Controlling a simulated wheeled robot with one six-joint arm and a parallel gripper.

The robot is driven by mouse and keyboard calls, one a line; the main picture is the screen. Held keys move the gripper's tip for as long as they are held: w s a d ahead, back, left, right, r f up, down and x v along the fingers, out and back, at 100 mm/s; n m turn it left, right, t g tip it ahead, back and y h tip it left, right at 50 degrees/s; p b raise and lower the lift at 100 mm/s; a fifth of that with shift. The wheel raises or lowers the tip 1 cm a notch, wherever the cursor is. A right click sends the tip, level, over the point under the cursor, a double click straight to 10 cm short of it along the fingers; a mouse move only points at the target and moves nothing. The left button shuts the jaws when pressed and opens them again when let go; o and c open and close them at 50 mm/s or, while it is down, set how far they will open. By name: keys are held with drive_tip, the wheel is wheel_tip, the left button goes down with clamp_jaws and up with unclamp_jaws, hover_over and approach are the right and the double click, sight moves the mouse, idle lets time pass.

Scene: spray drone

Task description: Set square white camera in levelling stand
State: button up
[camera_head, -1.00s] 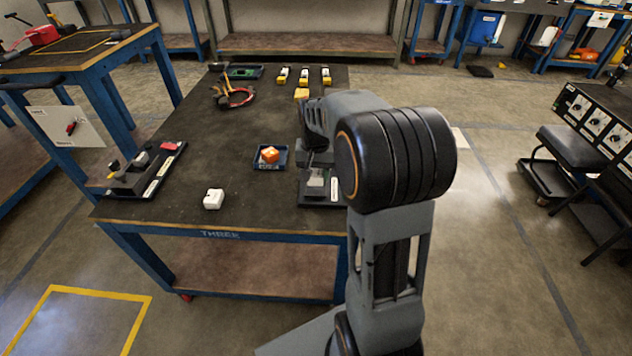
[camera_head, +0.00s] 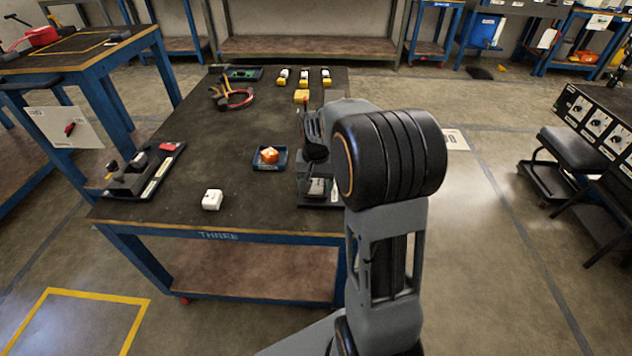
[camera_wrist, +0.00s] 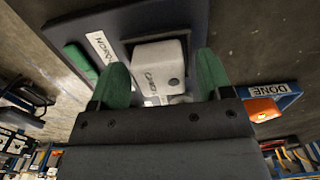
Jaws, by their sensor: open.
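A square white camera (camera_wrist: 158,68) with printed lettering sits between my green fingertips in the wrist view. My gripper (camera_wrist: 161,78) is open, with one finger on each side of it; contact cannot be told. The camera is over or in the dark levelling stand (camera_wrist: 192,22), which has a white label and a green strip. How fully it is seated is hidden. In the head view the stand (camera_head: 318,204) is at the table's front right, partly behind my arm.
A blue tray marked DONE (camera_wrist: 284,92) holds an orange block (camera_wrist: 262,109), left of the stand in the head view. A black tray with small parts (camera_head: 150,170) is at the table's left edge. Pliers (camera_head: 232,97) and several yellow-based items lie farther back.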

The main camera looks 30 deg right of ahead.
sight(315, 182)
wheel_tip(315, 182, up, 12)
drive_tip(key=p, duration=0.4)
drive_tip(key=s+a+f+n+t, duration=0.1)
drive_tip(key=s+a+n, duration=0.2)
drive_tip(key=s, duration=0.5)
drive_tip(key=s+a+f+n+t, duration=0.2)
drive_tip(key=s+a, duration=0.4)
drive_tip(key=s, duration=0.1)
drive_tip(key=shift+s+n, duration=0.4)
